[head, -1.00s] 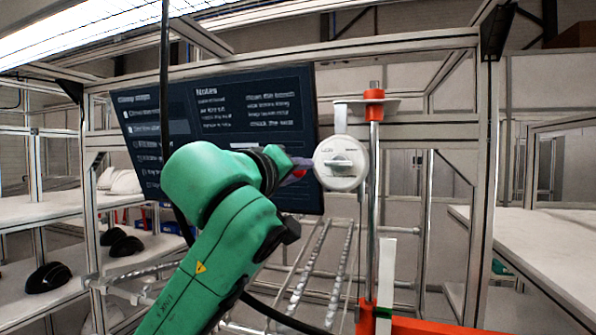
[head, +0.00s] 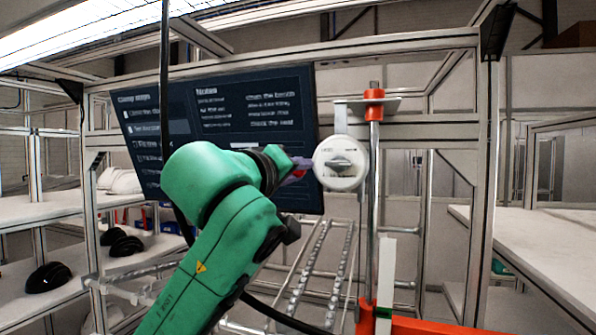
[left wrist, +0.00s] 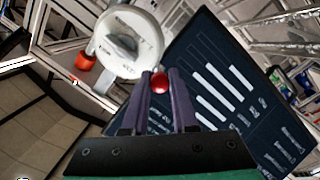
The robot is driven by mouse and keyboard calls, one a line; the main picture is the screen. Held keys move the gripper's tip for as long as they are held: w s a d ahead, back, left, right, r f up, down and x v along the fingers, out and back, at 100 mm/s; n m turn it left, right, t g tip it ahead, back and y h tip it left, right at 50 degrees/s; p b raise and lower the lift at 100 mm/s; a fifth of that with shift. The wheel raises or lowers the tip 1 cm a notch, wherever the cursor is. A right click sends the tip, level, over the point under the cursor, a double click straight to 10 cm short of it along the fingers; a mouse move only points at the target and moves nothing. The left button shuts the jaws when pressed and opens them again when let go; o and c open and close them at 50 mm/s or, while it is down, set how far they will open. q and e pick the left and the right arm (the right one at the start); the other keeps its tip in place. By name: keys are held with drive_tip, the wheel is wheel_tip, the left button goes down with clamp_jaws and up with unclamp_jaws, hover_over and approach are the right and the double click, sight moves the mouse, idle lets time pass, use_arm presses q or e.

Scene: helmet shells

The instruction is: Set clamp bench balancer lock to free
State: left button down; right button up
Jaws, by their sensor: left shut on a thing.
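The balancer (head: 341,178) is a white round housing with a grey lever (head: 341,162) on its face, hung beside a metal post. Its labels are too small to read. It also shows at the top of the left wrist view (left wrist: 150,62), with the grey lever (left wrist: 122,47) across its face. My left gripper (head: 303,168) is at the housing's left edge. In the left wrist view its purple fingers (left wrist: 160,92) are shut on a small red ball (left wrist: 160,83) near the housing's rim. Whether the ball is joined to the balancer cannot be told. My right gripper is out of view.
A dark screen (head: 225,110) with text stands close behind my left gripper. The post (head: 373,220) carries an orange collar (head: 374,104). An orange-red beam (head: 425,326) lies at the bottom. Shelves with dark helmet shells (head: 48,277) are at left; a pale bench (head: 550,245) is at right.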

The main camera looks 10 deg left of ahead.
use_arm(q)
drive_tip(key=shift+f, duration=0.1)
drive_tip(key=shift+f+b, duration=0.25)
drive_tip(key=shift+b, duration=0.35)
drive_tip(key=f+t+h+b, duration=0.1)
drive_tip(key=t+b, duration=0.1)
drive_tip(key=b, duration=0.2)
drive_tip(key=w+f+m+t+h+b, duration=0.1)
drive_tip(key=t+b, duration=0.1)
drive_tip(key=b, duration=0.2)
drive_tip(key=f+t+b, duration=0.1)
drive_tip(key=t+b, duration=0.1)
drive_tip(key=b, duration=0.2)
drive_tip(key=shift+w+d+h, duration=0.2)
drive_tip(key=shift+w+h, duration=0.2)
drive_tip(key=shift+t, duration=0.3)
drive_tip(key=c, duration=0.7)
unclamp_jaws()
drive_tip(key=shift+w, duration=0.1)
drive_tip(key=b+v, duration=0.7)
drive_tip(key=v, duration=0.7)
drive_tip(key=shift+w+d+f+b, duration=0.1)
drive_tip(key=shift+f+b, duration=0.2)
drive_tip(key=shift+b, duration=0.1)
